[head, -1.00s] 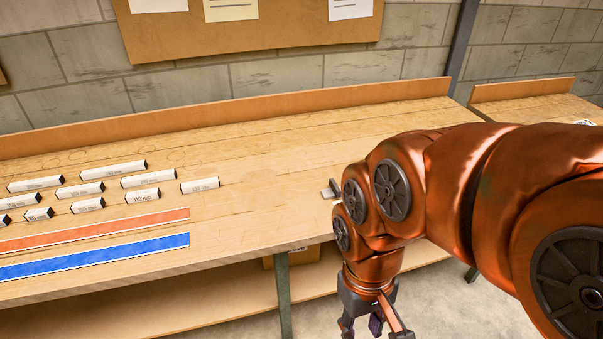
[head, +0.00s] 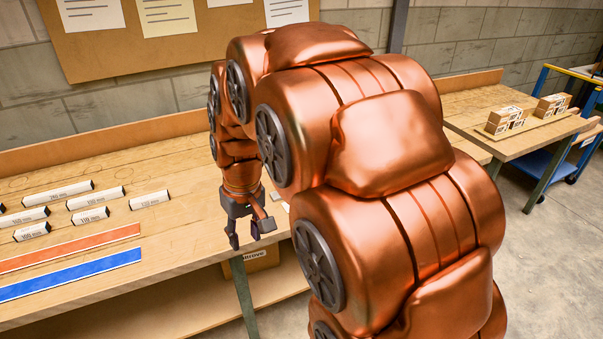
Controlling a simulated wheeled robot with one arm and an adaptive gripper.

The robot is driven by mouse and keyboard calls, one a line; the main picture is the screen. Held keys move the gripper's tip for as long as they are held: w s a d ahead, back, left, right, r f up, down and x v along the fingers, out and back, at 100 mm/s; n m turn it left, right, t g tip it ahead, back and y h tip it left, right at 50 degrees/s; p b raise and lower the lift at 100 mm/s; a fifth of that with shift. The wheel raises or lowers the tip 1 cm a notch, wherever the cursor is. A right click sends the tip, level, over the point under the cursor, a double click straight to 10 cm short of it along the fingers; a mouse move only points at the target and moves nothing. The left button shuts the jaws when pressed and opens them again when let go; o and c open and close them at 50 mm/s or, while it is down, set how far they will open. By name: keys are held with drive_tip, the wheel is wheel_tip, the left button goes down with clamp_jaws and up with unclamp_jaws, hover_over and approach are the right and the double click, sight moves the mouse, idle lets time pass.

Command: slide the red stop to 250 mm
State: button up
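I cannot make out a red stop or a millimetre scale for it in the head view. My gripper (head: 246,238) points down at the front edge of the workbench (head: 180,215). Its fingers look spread, with nothing seen between them. A small pale grey piece (head: 286,207) on the bench shows just right of the gripper, and my arm hides most of it. My arm also covers the bench's right part.
White blocks with mm labels, such as one block (head: 150,200), lie on the left. An orange strip (head: 75,247) and a blue strip (head: 75,273) lie before them. A second bench (head: 470,105) with boxes (head: 505,120) and a blue trolley (head: 585,150) stand right.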

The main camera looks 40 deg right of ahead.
drive_tip(key=w+d+f+m+t, duration=0.1)
drive_tip(key=w+d+f+t, duration=0.1)
drive_tip(key=w+d, duration=1.15)
drive_tip(key=w+d+f+m+t+h, duration=0.1)
drive_tip(key=w+d+f, duration=0.1)
drive_tip(key=d, duration=0.9)
drive_tip(key=w+d+f+t+h, duration=0.1)
drive_tip(key=d+f, duration=0.1)
drive_tip(key=d, duration=0.8)
drive_tip(key=shift+d+p+x, duration=0.2)
drive_tip(key=shift+p+x, duration=0.8)
drive_tip(key=shift+x, duration=3.1)
drive_tip(key=shift+s, duration=0.1)
drive_tip(key=shift+c, duration=0.4)
clamp_jaws()
